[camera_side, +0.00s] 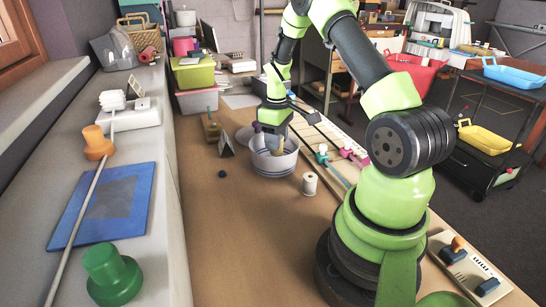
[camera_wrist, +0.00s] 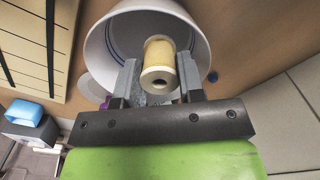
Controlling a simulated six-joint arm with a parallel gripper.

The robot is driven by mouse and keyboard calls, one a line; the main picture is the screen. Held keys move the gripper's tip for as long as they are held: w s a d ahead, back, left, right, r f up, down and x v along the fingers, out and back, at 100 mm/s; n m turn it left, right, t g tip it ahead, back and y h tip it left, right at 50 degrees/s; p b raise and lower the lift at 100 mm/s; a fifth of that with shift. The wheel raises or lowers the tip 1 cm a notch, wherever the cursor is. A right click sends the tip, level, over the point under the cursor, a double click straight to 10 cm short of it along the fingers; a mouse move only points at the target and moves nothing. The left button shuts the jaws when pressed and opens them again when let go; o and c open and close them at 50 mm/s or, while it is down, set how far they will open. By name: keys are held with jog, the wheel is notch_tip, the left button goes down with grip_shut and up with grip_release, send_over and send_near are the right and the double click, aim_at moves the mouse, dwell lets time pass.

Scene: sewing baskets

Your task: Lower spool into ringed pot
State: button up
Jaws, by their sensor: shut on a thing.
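The spool (camera_wrist: 160,60), tan with a pale end and a dark centre hole, is held between the two fingers of my gripper (camera_wrist: 161,80). The white pot (camera_wrist: 197,28) with blue rings stands behind the spool in the wrist view, and its opening surrounds much of the spool there. In the side view my gripper (camera_side: 277,142) points down at the mouth of the pot (camera_side: 275,162), with the spool (camera_side: 279,149) partly visible at the rim. How deep the spool sits, and whether it touches the pot, I cannot tell.
A white spool (camera_side: 310,184) stands on the table right of the pot. A small dark ball (camera_side: 222,174) and a small dark stand-up card (camera_side: 227,146) are to its left. The front table is clear.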

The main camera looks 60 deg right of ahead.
jog(key=shift+f, duration=0.3)
dwell(0.5)
jog(key=o, duration=1)
notch_tip(320, 180, up, 10)
jog(key=shift+f, duration=0.25)
jog(key=a+r+t, duration=0.2)
jog(key=a+r, duration=0.5)
jog(key=r, duration=0.1)
jog(key=s+a+r+m+t, duration=0.1)
jog(key=s+a+r, duration=0.1)
jog(key=s+a, duration=0.2)
jog(key=s+a+r+m+t+y, duration=0.1)
jog(key=s+a+r+t, duration=0.1)
jog(key=s+a, duration=0.2)
jog(key=s+a+r+m+t+y, duration=0.1)
jog(key=s+a+r+m+t, duration=0.1)
jog(key=a, duration=0.7)
jog(key=shift+s+a+r, duration=0.15)
jog(key=shift+s+r, duration=0.1)
jog(key=shift+s, duration=0.4)
jog(key=shift+s+a+r, duration=0.15)
jog(key=shift+s+r, duration=0.05)
jog(key=shift+s, duration=0.4)
